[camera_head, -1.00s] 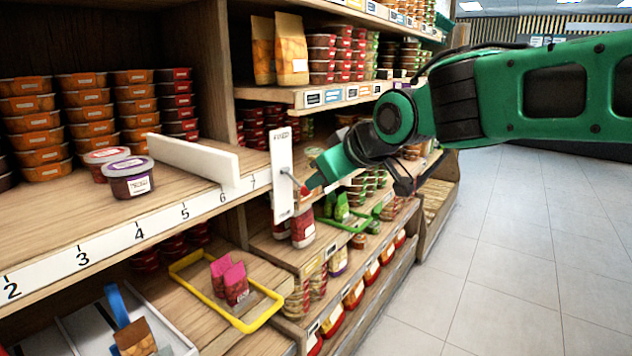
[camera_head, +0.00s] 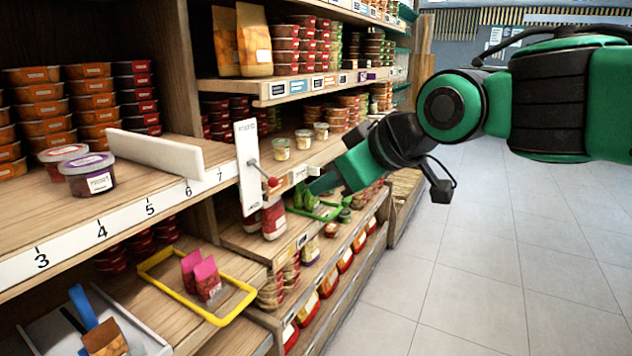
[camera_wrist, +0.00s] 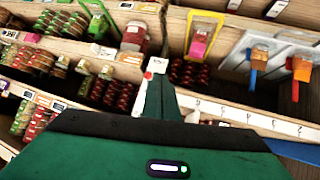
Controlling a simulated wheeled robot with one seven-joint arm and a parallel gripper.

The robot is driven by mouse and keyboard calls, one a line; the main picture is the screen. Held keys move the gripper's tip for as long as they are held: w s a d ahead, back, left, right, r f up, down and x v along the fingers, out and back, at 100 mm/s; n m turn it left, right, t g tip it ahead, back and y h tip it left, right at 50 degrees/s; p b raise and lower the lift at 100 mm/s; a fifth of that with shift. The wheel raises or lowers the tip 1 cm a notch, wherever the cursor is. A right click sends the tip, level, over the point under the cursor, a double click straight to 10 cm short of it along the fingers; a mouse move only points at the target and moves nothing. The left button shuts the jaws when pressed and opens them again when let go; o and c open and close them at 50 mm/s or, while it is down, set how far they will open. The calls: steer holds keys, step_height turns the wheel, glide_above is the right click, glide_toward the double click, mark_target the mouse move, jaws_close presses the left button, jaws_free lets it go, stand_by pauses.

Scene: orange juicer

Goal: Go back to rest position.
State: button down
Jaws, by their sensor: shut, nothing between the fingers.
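My gripper (camera_head: 322,184) hangs in front of the shelf unit at the middle of the head view. Its green fingers are shut with nothing between them, and in the wrist view the closed fingers (camera_wrist: 161,98) point up the picture. A white upright panel (camera_head: 247,168) with a thin lever and red knob (camera_head: 272,182) stands at the shelf's end, left of my gripper. The gripper appears apart from the knob in the head view. In the wrist view the red knob (camera_wrist: 148,75) shows just beside the fingertips, and the depth between them is hard to tell.
A wooden shelf with a numbered strip (camera_head: 120,222) holds stacked tubs and a white bar (camera_head: 155,152). Below are a yellow-framed tray (camera_head: 228,314) and a green-framed tray (camera_head: 325,213). The tiled floor (camera_head: 480,270) on the right is clear.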

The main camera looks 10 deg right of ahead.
steer(key=s+d+f+m+g+h, duration=0.2)
steer(key=d+f+m, duration=0.3)
steer(key=d, duration=0.4)
steer(key=s+d+f+m+g+h, duration=0.1)
steer(key=s+d+f+m+h, duration=0.1)
steer(key=d+f, duration=0.6)
steer(key=s+d+f+m+g, duration=0.3)
steer(key=s+d, duration=0.3)
steer(key=s, duration=0.2)
steer(key=s+d+f+m+g+h, duration=0.1)
steer(key=s+d+f+m+g, duration=0.2)
steer(key=s, duration=0.6)
steer(key=d+f+m, duration=0.2)
steer(key=d, duration=0.1)
steer(key=shift+d+f, duration=0.25)
steer(key=shift+d, duration=0.05)
steer(key=shift+w+a, duration=0.1)
steer(key=shift+a, duration=0.05)
